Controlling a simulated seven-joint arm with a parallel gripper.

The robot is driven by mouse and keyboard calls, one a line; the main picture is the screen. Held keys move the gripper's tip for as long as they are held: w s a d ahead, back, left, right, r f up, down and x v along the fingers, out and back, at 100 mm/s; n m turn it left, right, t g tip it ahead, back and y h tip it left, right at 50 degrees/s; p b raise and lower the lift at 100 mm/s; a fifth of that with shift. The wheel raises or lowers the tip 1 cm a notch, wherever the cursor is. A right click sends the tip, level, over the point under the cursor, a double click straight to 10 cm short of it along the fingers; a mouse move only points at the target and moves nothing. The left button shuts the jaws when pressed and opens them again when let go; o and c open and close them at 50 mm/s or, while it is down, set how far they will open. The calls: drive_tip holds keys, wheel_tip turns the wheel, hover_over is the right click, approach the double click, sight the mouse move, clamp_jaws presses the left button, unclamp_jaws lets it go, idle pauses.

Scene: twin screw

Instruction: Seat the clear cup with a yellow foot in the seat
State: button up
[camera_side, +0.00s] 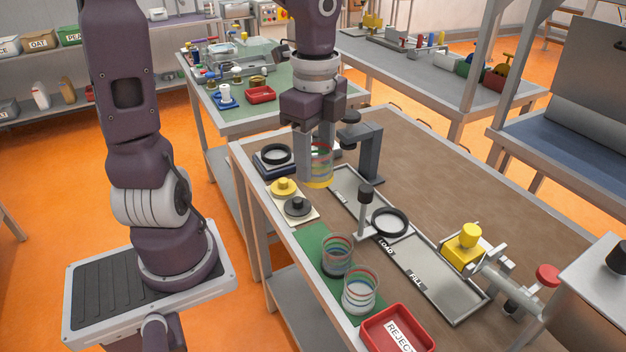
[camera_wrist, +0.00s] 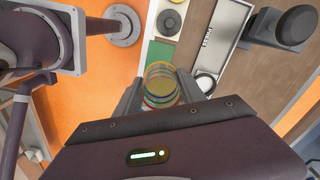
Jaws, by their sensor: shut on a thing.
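A clear cup with a yellow foot (camera_side: 318,182) hangs upright in my gripper (camera_side: 316,158), above the near-left part of the workbench. Colored bands run around its wall. My gripper is shut on its sides. In the wrist view the cup (camera_wrist: 160,82) sits between the fingers, partly hidden by the gripper body. A black ring on a stand (camera_side: 388,222) is beside the LOAD label, to the right of and below the cup in the side view. Another black ring (camera_side: 276,153) lies on a dark square base to the left. I cannot tell which is the seat.
Two other clear banded cups (camera_side: 337,256) stand on a green mat (camera_side: 313,240). A red reject tray (camera_side: 398,330) is at the front. Yellow and grey knobbed lids (camera_side: 298,207) lie on a pale board. A dark post (camera_side: 370,150) stands close behind my gripper.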

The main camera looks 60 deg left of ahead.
drive_tip(key=w+d, duration=0.3)
drive_tip(key=w, duration=0.4)
drive_tip(key=w+d, duration=0.2)
drive_tip(key=w, duration=0.6)
drive_tip(key=shift+s+f, duration=0.2)
drive_tip(key=shift+f, duration=5.6)
drive_tip(key=shift+f, duration=0.35)
drive_tip(key=shift+f, duration=0.55)
drive_tip(key=shift+s+f, duration=0.1)
drive_tip(key=shift+f, duration=0.25)
